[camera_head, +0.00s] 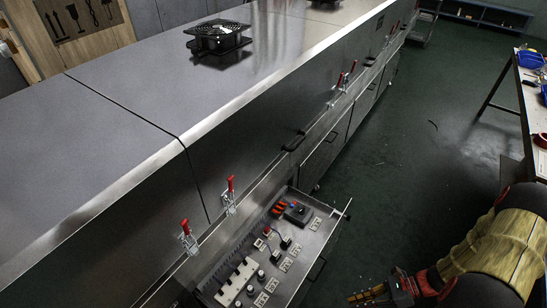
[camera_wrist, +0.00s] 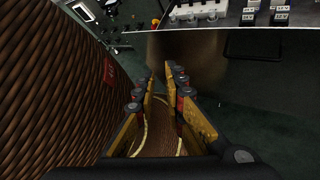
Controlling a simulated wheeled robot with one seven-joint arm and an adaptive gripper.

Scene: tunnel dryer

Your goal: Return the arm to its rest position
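My arm (camera_head: 497,250) is at the lower right of the head view, in front of the dryer and beside its pulled-out drawer. My gripper (camera_head: 372,294) is low at the bottom edge of that view, to the right of the drawer. In the wrist view my gripper (camera_wrist: 163,76) shows two yellow and black fingers with a clear gap between them. Nothing is held in the gap. The fingers are apart from the drawer, which lies above them in the wrist view.
The open control drawer (camera_head: 322,224) holds switches and knobs and juts out from the steel dryer (camera_head: 95,125). Red-handled clamps (camera_head: 230,192) line the dryer's side. A fan (camera_head: 217,38) sits on top. A workbench (camera_head: 530,95) stands at the right. Green floor (camera_head: 425,140) lies clear between.

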